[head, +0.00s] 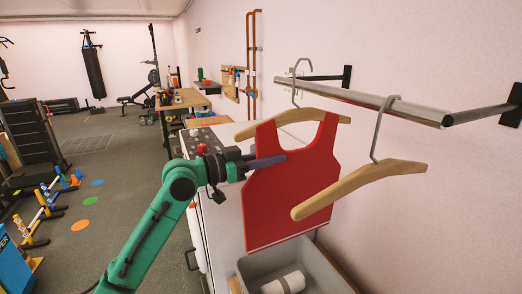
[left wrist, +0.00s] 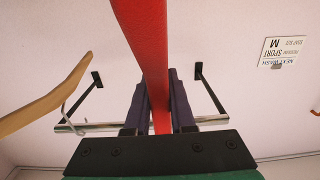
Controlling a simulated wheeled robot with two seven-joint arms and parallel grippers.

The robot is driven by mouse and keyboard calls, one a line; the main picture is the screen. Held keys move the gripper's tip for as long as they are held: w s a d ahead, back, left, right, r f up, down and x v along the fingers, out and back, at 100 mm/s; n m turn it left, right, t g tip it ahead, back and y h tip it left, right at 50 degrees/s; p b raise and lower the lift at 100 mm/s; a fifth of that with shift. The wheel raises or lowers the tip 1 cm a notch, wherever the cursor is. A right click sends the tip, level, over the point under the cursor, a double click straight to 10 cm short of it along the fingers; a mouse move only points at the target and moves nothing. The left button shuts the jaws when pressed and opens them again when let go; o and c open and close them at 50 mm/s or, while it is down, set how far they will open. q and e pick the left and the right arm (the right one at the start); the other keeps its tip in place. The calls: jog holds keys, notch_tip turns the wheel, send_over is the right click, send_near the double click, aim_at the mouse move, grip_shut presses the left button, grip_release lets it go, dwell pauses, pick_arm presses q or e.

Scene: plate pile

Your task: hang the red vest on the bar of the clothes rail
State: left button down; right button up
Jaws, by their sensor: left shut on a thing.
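The red vest (head: 292,185) hangs upright in the middle of the head view. My left gripper (head: 264,162) is shut on its left edge, and the vest shows edge-on between the fingers in the left wrist view (left wrist: 145,40). A wooden hanger (head: 300,116) lies at the vest's straps, its ends showing beyond them; I cannot tell whether the straps are over it. Its hook (head: 296,72) curves at the far part of the rail's metal bar (head: 365,98); whether it rests on the bar is unclear. My right gripper is not in view.
An empty wooden hanger (head: 360,187) hangs from the bar's near end, right of the vest. Black wall brackets (head: 511,105) hold the rail. A grey bin (head: 325,275) with a white roll (head: 284,283) stands below. A white cabinet stands behind the vest.

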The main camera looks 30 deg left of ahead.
aim_at(277, 172)
pick_arm(q)
jog(key=shift+w+d+r+p, duration=0.25)
jog(key=shift+w+d+p, duration=0.1)
jog(key=shift+w+d, duration=0.05)
jog(key=shift+w+d+f+b, duration=0.1)
jog(key=shift+f+b, duration=0.45)
jog(key=shift+f, duration=0.05)
jog(key=shift+w+d+f+b, duration=0.1)
jog(key=shift+f+b, duration=0.4)
jog(key=shift+f, duration=0.1)
jog(key=shift+a+f+b, duration=0.1)
jog(key=shift+f+b, duration=0.9)
jog(key=shift+f, duration=0.05)
